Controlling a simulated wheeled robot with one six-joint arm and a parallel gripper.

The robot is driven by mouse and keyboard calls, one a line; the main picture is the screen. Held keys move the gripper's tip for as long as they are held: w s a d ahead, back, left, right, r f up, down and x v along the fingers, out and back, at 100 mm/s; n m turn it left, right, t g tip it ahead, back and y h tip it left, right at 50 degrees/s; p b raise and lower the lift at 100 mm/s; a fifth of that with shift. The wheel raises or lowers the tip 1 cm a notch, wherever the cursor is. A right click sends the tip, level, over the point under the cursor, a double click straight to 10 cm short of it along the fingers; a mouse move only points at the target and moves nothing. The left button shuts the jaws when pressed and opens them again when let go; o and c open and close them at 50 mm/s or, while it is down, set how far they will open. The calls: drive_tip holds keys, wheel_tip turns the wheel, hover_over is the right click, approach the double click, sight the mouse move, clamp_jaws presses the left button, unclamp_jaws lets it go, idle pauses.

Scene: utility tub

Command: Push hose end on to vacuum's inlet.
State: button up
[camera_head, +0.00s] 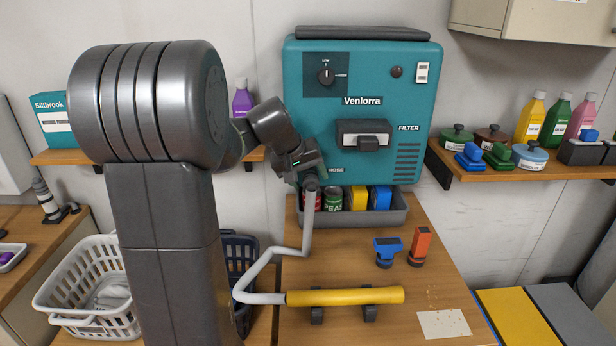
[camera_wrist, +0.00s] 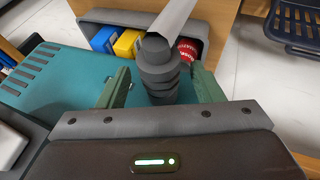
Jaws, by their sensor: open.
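The teal vacuum (camera_head: 362,90) hangs on the wall, marked Venlorra, with a HOSE label at its lower left. My gripper (camera_head: 308,174) is just left of that label and covers the inlet. The grey hose (camera_head: 307,222) runs down from my gripper, bends, and meets a yellow wand (camera_head: 345,297) on the bench. In the wrist view, the dark ribbed hose end (camera_wrist: 158,72) stands between my two green fingers (camera_wrist: 160,88), which are apart, with a gap at least on the left. The inlet is hidden, so I cannot tell whether the hose end sits on it.
A grey bin (camera_head: 385,213) with cans and boxes stands under the vacuum. Blue (camera_head: 386,251) and orange (camera_head: 420,246) items stand on the bench. The right shelf (camera_head: 520,165) holds bottles and lidded pots. A white basket (camera_head: 88,290) is at lower left.

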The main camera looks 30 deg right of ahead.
drive_tip(key=b+v, duration=0.1)
drive_tip(key=v, duration=1.2)
drive_tip(key=shift+a+r, duration=0.25)
drive_tip(key=shift+r, duration=0.05)
drive_tip(key=p+x, duration=0.1)
drive_tip(key=x, duration=1.2)
drive_tip(key=shift+d+f, duration=0.25)
drive_tip(key=shift+f, duration=0.05)
